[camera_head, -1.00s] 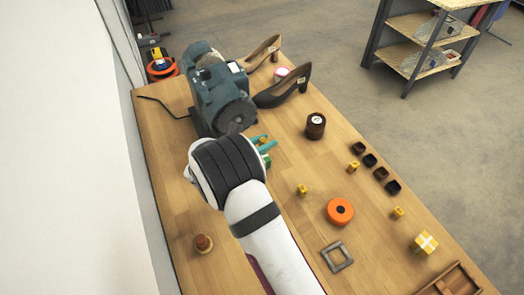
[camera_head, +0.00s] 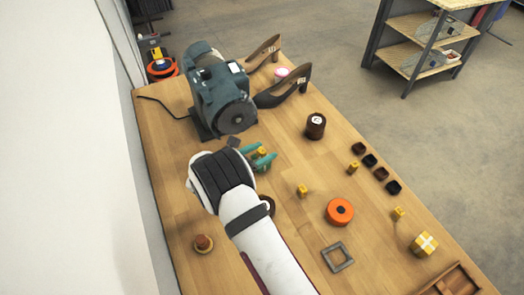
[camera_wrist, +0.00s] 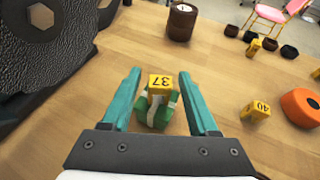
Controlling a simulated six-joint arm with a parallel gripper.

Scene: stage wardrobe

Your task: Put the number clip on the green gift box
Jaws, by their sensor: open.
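A yellow number clip marked 37 (camera_wrist: 160,83) sits upright on top of the green gift box (camera_wrist: 154,110), which has a white ribbon. In the head view the clip (camera_head: 261,152) shows small between my fingers, and the box is mostly hidden there. My gripper (camera_wrist: 160,74) is open, with one teal finger on each side of the clip and box. Gaps show between the fingers and the clip. My gripper (camera_head: 262,159) is low over the table in the head view, in front of the grinder.
A bench grinder (camera_head: 218,95) stands close behind my gripper. Other yellow clips (camera_head: 302,190), an orange roll (camera_head: 339,212), a brown jar (camera_head: 315,125) and a yellow gift box (camera_head: 424,244) lie to the right. A brown knob (camera_head: 203,243) stands at left.

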